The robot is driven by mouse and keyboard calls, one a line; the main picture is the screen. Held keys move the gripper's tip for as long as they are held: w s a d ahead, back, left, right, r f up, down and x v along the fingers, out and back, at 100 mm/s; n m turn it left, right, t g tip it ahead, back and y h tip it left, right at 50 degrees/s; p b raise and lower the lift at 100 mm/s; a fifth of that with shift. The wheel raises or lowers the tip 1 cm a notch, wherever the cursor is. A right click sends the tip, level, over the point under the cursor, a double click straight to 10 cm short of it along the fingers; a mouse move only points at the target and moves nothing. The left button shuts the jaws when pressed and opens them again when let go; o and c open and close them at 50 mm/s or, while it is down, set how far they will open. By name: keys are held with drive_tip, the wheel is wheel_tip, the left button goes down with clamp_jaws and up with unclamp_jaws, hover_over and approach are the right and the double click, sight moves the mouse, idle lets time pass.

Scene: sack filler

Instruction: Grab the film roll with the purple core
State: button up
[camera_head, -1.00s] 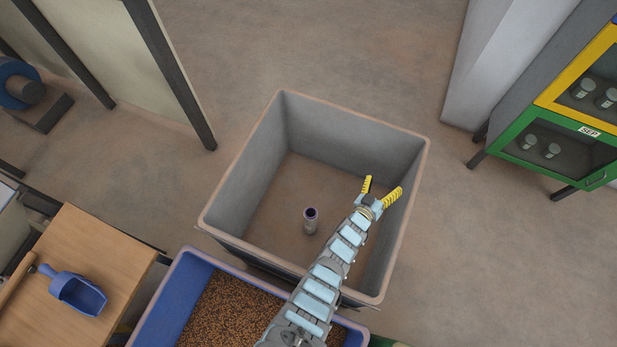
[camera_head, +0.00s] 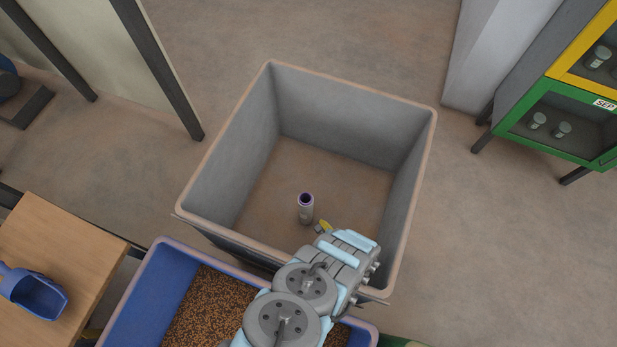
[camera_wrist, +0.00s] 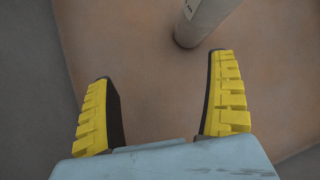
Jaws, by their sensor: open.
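The film roll with the purple core (camera_head: 306,209) stands upright on the floor of the large grey bin (camera_head: 353,90). Its purple core shows at the top end. In the wrist view the lower part of the roll (camera_wrist: 200,22) shows at the top, ahead of the right finger, and its upper end is out of frame. My gripper (camera_wrist: 160,105) is open and empty, its yellow fingers apart. In the head view one yellow fingertip (camera_head: 325,226) shows just right of the roll's base; my arm hides the rest of the gripper.
The bin's tall walls surround the roll. A blue tub (camera_head: 165,285) of brown pellets stands in front of the bin. A wooden table (camera_head: 60,240) with a blue scoop (camera_head: 35,293) is at left. A green and yellow cabinet (camera_head: 545,110) stands at right.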

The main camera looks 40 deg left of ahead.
sight(303, 198)
drive_tip(key=w+a+r+m+t+y+b, duration=0.1)
drive_tip(key=a+r+m+y, duration=0.1)
drive_tip(key=w+a+r+m+t+y+b, duration=0.1)
drive_tip(key=w+a+r+m+y, duration=0.1)
drive_tip(key=a+r, duration=0.1)
drive_tip(key=w+a+r+m+t+y+b, duration=0.1)
drive_tip(key=a+r+m+y, duration=0.1)
drive_tip(key=a+r, duration=0.1)
drive_tip(key=shift+w+a+r+m+b, duration=0.15)
drive_tip(key=shift+w+a+m+b, duration=0.05)
drive_tip(key=shift+w+m+b, duration=0.15)
drive_tip(key=shift+b+x, duration=0.6)
drive_tip(key=shift+x, duration=1.3)
drive_tip(key=shift+a+f, duration=0.25)
drive_tip(key=shift+a, duration=0.2)
clamp_jaws()
